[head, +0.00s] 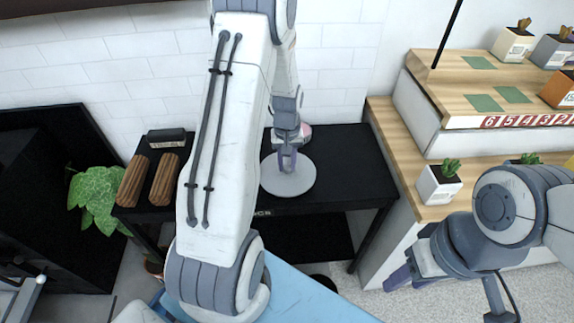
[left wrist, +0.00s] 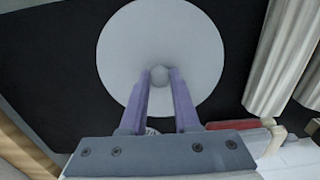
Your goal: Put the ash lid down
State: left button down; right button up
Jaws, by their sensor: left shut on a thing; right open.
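The ash lid (head: 290,186) is a pale grey round disc with a small knob. It is over the black table (head: 345,160) in the head view, and it also shows in the left wrist view (left wrist: 160,35). My left gripper (head: 287,163) points down at the lid's middle, its purple fingers shut on the knob (left wrist: 159,75). I cannot tell whether the lid's underside touches the table. My right gripper (head: 410,280) is open and empty at the lower right, away from the table.
Two brown fluted pieces (head: 148,180) and a dark box (head: 166,138) are on the table's left. A pinkish object (head: 305,131) is partly hidden behind my left gripper. A wooden stepped shelf (head: 440,75) with potted cacti stands right. Table space right of the lid is clear.

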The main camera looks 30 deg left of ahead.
pick_arm(q)
jog(key=shift+f, duration=0.45)
jog(key=shift+f, duration=0.2)
jog(key=c, duration=0.6)
grip_release()
jog(key=shift+c, duration=0.2)
jog(key=shift+r, duration=0.1)
